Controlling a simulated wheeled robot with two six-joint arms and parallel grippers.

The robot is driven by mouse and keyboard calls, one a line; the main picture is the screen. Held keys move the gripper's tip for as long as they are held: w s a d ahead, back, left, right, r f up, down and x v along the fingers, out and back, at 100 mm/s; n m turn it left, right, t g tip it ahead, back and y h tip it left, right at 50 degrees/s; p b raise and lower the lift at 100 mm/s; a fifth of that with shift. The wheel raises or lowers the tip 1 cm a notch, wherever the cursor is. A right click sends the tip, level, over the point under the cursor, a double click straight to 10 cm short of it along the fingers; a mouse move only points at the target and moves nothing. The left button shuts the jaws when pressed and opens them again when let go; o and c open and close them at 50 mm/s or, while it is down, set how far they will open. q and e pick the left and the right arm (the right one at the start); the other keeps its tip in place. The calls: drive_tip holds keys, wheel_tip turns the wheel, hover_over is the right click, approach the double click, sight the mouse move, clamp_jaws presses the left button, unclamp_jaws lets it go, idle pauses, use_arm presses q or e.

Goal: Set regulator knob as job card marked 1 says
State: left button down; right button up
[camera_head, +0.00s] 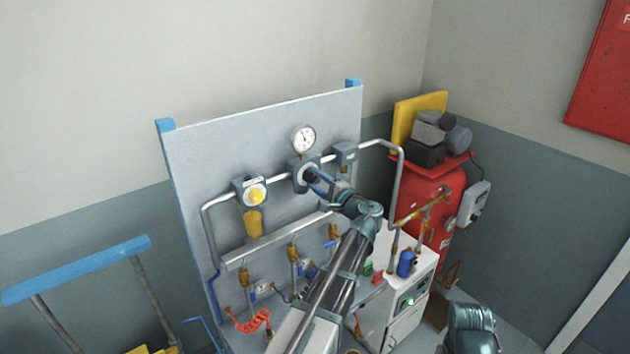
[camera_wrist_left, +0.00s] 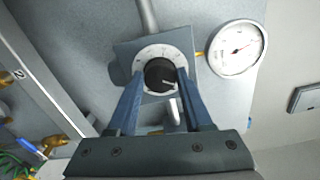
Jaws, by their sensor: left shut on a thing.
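The black regulator knob (camera_wrist_left: 160,74) sits in a white ring dial on a grey square body. Its white pointer line aims toward the lower right in the left wrist view. My left gripper (camera_wrist_left: 160,80) is shut on the knob, with one blue finger on each side. In the head view my left gripper (camera_head: 318,180) reaches the grey regulator (camera_head: 298,180) on the panel and partly hides the knob. The round white gauge (camera_head: 303,139) is just above the regulator. No job card is readable.
A white cabinet (camera_head: 403,310) stands right of my arm, with a red compressor tank (camera_head: 425,190) behind. A blue-handled cart (camera_head: 80,268) is at left.

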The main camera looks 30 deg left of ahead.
use_arm(q)
drive_tip(key=shift+m, duration=0.3)
drive_tip(key=shift+c, duration=1.6)
unclamp_jaws()
drive_tip(key=v, duration=1.4)
drive_tip(key=shift+w, duration=0.1)
drive_tip(key=s+d+f+n+g+h+b, duration=0.15)
drive_tip(key=s+d+f+h+b, duration=0.3)
drive_tip(key=f, duration=0.55)
drive_tip(key=s+d+f+g+h+b, duration=0.25)
drive_tip(key=s+d+f, duration=0.25)
drive_tip(key=f, duration=0.5)
drive_tip(key=s+d+f+n+g+h+b, duration=0.1)
drive_tip(key=s+d+f+h+b, duration=0.35)
drive_tip(key=f, duration=0.55)
drive_tip(key=s+d+f+g+h+b, duration=0.2)
drive_tip(key=s+d+f+h, duration=0.2)
drive_tip(key=s+d+f, duration=0.2)
drive_tip(key=s+d, duration=0.2)
drive_tip(key=d, duration=0.2)
